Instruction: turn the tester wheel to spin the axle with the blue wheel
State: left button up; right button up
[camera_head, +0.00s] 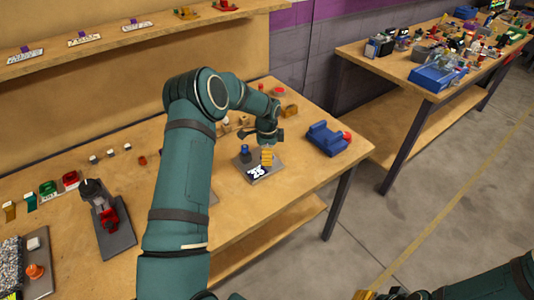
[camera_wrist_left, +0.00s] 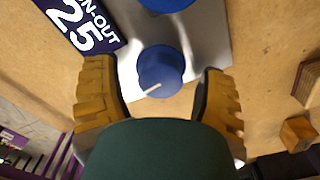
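The tester is a grey plate (camera_head: 253,177) with a dark "25" label (camera_head: 257,172) near the table's front edge. In the left wrist view, a round blue knob (camera_wrist_left: 160,68) with a white pointer line sits on its pale plate (camera_wrist_left: 205,45). A second blue round part (camera_wrist_left: 166,3) is cut off at the top edge. In the head view a blue upright part (camera_head: 245,153) stands on the plate. My left gripper (camera_head: 267,156) is open over the plate. Its yellow fingers (camera_wrist_left: 160,95) stand either side of the knob, with gaps. My right gripper (camera_head: 385,294) is only partly visible.
A blue vise-like block (camera_head: 325,138) with a red end sits right of the tester. A dark stand with a red part (camera_head: 108,217) is at left. Small parts line the table's back. Wooden blocks (camera_wrist_left: 298,133) lie right of the gripper in the wrist view.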

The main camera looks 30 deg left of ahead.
pick_arm(q)
jog(key=shift+r, duration=0.1)
notch_tip(320, 180, up, 12)
dwell(0.5)
dwell(0.5)
